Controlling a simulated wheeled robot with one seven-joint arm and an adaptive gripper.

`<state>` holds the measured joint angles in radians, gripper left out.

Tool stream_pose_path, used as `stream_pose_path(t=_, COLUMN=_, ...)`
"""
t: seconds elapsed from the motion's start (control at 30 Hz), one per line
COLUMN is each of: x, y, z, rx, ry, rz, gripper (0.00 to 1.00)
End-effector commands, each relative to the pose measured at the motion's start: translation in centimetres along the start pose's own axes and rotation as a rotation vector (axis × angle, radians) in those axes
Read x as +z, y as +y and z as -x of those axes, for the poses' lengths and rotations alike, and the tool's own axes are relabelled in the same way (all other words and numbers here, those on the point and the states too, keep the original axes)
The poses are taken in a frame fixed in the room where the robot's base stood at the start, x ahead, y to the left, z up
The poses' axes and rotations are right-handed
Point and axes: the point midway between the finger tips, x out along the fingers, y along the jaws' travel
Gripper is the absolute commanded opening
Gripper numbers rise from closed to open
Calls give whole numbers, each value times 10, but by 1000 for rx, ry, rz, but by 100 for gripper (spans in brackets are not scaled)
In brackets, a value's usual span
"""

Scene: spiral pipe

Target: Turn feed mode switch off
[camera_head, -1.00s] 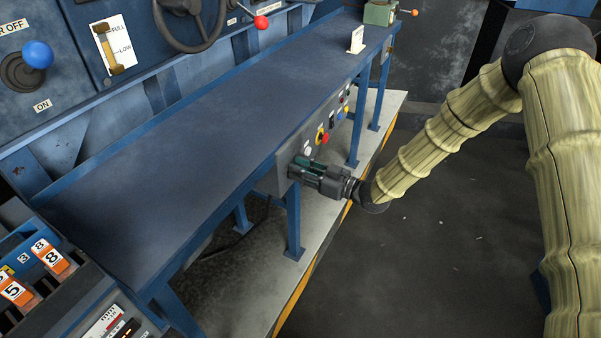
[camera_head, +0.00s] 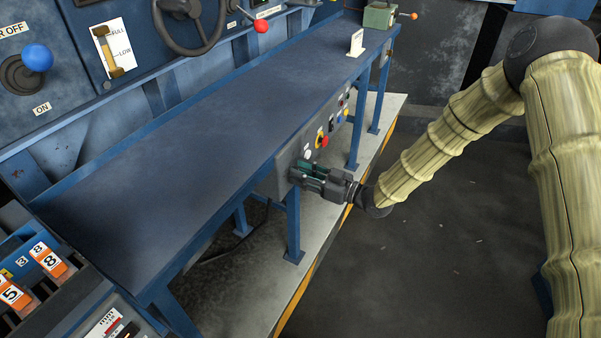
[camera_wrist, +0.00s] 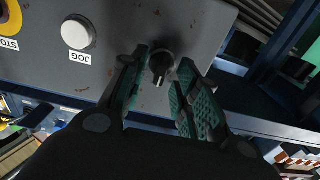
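A dark rotary switch knob (camera_wrist: 160,64) is on the grey control panel (camera_wrist: 115,45) in the wrist view, right of the JOG button. Its own label cannot be read, and in the head view my gripper hides it. My gripper (camera_head: 299,172) is at the near end of the panel under the bench edge. In the wrist view its two teal-padded fingers (camera_wrist: 164,70) are apart, one on each side of the knob. I cannot tell whether either finger touches it.
The white JOG button (camera_wrist: 77,33) and the yellow-ringed STOP button (camera_wrist: 8,18) are left of the knob. Several more buttons, one red (camera_head: 323,142), run along the panel. The long blue bench (camera_head: 190,140) is above my gripper. Open dark floor lies to the right.

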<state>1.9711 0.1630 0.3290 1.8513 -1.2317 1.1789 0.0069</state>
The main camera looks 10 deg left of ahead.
Motion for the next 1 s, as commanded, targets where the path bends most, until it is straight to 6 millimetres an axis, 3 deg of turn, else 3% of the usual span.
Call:
stream_pose_path(t=0.6, x=0, y=1, z=99, rx=2, ry=1, rz=0, gripper=31)
stream_pose_path(t=1.0, x=0, y=0, z=114, rx=1, ry=1, rz=-1, gripper=31)
